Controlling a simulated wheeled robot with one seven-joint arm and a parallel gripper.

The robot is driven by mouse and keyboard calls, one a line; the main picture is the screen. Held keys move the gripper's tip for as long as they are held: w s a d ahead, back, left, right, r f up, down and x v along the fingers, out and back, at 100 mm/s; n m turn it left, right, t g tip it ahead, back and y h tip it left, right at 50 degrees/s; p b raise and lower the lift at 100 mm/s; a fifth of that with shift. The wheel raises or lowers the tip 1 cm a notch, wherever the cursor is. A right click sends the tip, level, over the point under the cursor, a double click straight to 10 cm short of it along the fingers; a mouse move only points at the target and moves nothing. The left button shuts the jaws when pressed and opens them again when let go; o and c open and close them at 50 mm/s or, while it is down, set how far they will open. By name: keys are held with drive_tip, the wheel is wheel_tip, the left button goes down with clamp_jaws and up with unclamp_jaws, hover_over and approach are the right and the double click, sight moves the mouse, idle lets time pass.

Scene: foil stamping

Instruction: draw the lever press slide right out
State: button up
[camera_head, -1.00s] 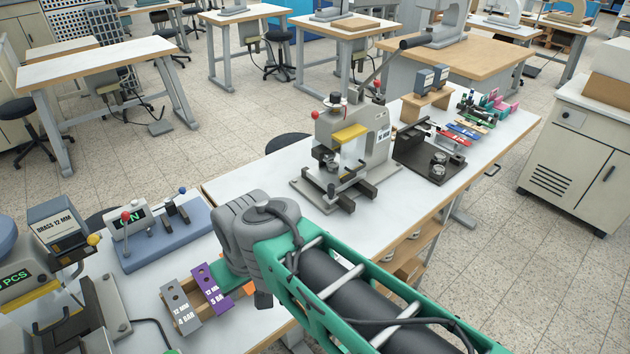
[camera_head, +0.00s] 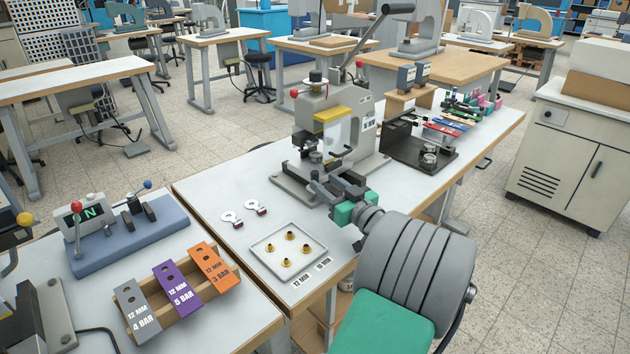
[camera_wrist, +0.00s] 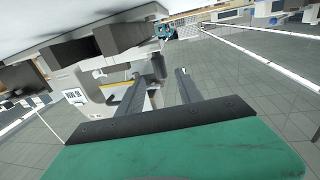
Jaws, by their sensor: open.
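The lever press (camera_head: 340,110) is a grey machine with a yellow bar, a red knob and a long black-gripped lever rising at the upper right. It stands on the white bench. Its dark slide is low at the front, and my gripper partly hides it in the head view. My gripper (camera_head: 333,190) is open at the press's front base, with its two dark fingers pointing toward it. In the wrist view, the fingers (camera_wrist: 160,88) are apart, with the press (camera_wrist: 110,80) beyond and to the left. I cannot tell whether a finger touches the slide.
A tray (camera_head: 262,243) with several brass rings lies left of my arm, near two small ring-ended tags. A wooden rack (camera_head: 130,292) holds grey, purple and orange blocks. A black fixture (camera_head: 400,150) stands right of the press. The bench between tray and press is partly clear.

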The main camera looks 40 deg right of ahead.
sight(317, 178)
drive_tip(key=w, duration=0.5)
drive_tip(key=shift+w+d, duration=0.2)
drive_tip(key=shift+d, duration=0.05)
clamp_jaws()
idle(1.1)
